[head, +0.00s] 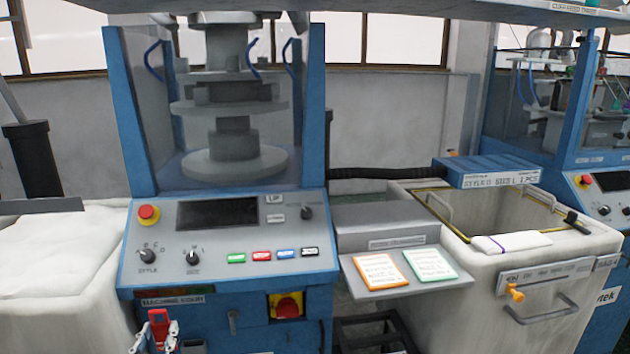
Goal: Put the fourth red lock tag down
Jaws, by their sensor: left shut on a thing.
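A red lock tag (158,318) shows at the bottom edge of the head view, left of centre, in front of the lower blue front of the knitting machine. My left gripper (155,337) is there, small and cut off by the picture's edge, shut on this red tag. The tag's lower part is hidden, and I cannot tell whether it touches anything below. No other red lock tag can be made out clearly. My right gripper is not in view.
The machine's control panel (160,235) has a red emergency button (148,214). A red and yellow switch (287,305) sits below it. A shelf (372,281) holds an orange card (381,269) and a green card (431,264). White bins (478,290) flank the machine.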

